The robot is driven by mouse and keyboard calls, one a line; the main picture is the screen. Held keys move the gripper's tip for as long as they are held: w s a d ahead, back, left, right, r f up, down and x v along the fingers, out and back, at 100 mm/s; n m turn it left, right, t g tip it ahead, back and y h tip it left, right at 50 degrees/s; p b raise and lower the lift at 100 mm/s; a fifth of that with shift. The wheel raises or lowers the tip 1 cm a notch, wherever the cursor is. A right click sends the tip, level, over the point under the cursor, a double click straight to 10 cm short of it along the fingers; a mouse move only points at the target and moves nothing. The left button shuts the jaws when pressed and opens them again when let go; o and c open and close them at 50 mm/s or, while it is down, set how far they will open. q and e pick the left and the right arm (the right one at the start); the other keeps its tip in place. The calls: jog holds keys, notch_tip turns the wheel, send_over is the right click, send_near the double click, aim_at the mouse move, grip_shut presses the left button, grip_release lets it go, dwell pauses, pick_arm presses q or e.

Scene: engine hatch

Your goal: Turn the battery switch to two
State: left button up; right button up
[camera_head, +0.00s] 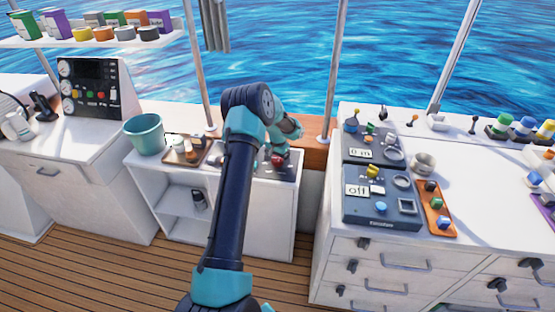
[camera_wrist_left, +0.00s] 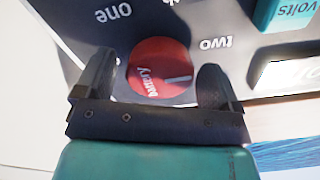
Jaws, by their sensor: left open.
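The red round battery switch (camera_wrist_left: 160,62) sits on a dark panel (camera_wrist_left: 85,22) in the left wrist view. It carries a white "battery" label and a short white mark. The word "one" is printed at its upper left and "two" to its right. My left gripper (camera_wrist_left: 157,82) is open, with one finger on each side of the red switch; I cannot tell whether they touch it. In the head view the switch (camera_head: 277,160) is a small red spot on the low white cabinet, just below my left gripper (camera_head: 279,150). My right gripper is not in view.
A teal bucket (camera_head: 145,134) and a brown tray (camera_head: 188,152) stand left of the panel. A teal block marked "volts" (camera_wrist_left: 288,12) is beside the switch. At right, a white counter (camera_head: 470,190) holds other control panels (camera_head: 350,210). Window posts rise behind.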

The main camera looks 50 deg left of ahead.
aim_at(278, 158)
pick_arm(q)
notch_tip(278, 158, up, 18)
jog(key=shift+f, duration=0.25)
dwell(0.5)
jog(key=shift+f, duration=0.1)
